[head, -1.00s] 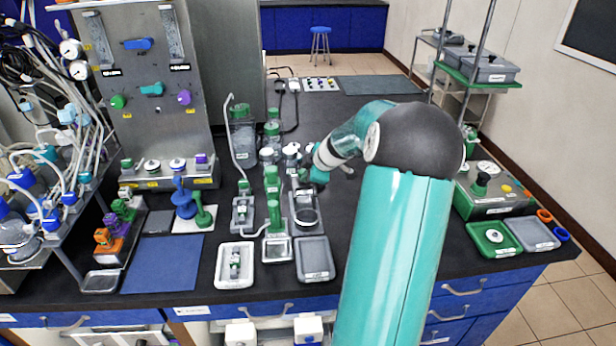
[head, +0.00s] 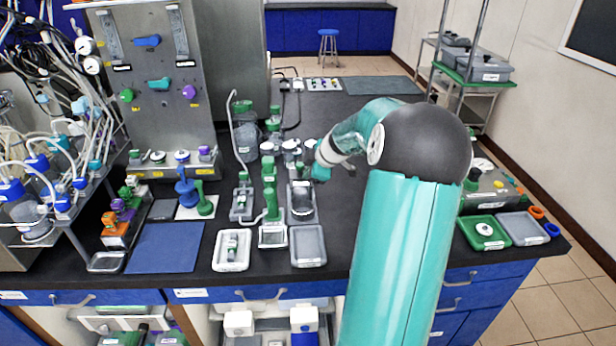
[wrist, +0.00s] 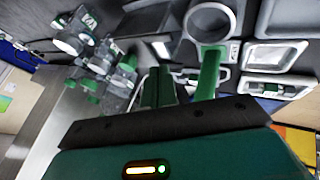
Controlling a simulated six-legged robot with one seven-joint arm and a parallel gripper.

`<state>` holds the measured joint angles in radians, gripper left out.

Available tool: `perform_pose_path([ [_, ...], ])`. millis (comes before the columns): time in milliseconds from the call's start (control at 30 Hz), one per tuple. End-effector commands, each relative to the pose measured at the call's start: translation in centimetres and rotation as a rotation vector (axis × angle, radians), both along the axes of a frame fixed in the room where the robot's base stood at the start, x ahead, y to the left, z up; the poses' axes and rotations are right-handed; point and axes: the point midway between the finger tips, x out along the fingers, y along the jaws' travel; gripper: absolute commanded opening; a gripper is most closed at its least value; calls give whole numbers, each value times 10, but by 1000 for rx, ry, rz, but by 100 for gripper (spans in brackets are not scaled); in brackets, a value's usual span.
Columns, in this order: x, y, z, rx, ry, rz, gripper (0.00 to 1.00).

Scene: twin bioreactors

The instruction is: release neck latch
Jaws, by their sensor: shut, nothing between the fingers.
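My gripper (wrist: 157,87) is shut and empty in the wrist view, its two dark green fingers side by side. In the head view its end (head: 320,172) is small and partly hidden by my own arm, above the bench behind the front trays. A pale ring (wrist: 209,20) shows just ahead of the fingers in the wrist view, with a green upright handle (wrist: 209,72) right beside them. I cannot tell whether they touch. Glass vessels with green fittings (wrist: 122,75) are to the left. I cannot make out which part is the neck latch.
A grey tray (head: 308,258) and a white-rimmed tray (head: 219,262) lie at the bench's front edge. Green posts (head: 269,172) stand left of my gripper. A steel panel (head: 150,105) rises at the left.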

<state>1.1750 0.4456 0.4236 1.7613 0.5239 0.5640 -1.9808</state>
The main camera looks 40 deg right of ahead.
Motion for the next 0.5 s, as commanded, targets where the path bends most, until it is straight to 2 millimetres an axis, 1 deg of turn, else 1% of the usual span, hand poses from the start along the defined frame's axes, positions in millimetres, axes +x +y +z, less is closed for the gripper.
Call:
perform_pose_path([
  [300,-33,1,47,0,1,1,0],
  [400,-40,2,56,1,1,2,0],
  [500,-45,2,61,2,1,3,0],
])
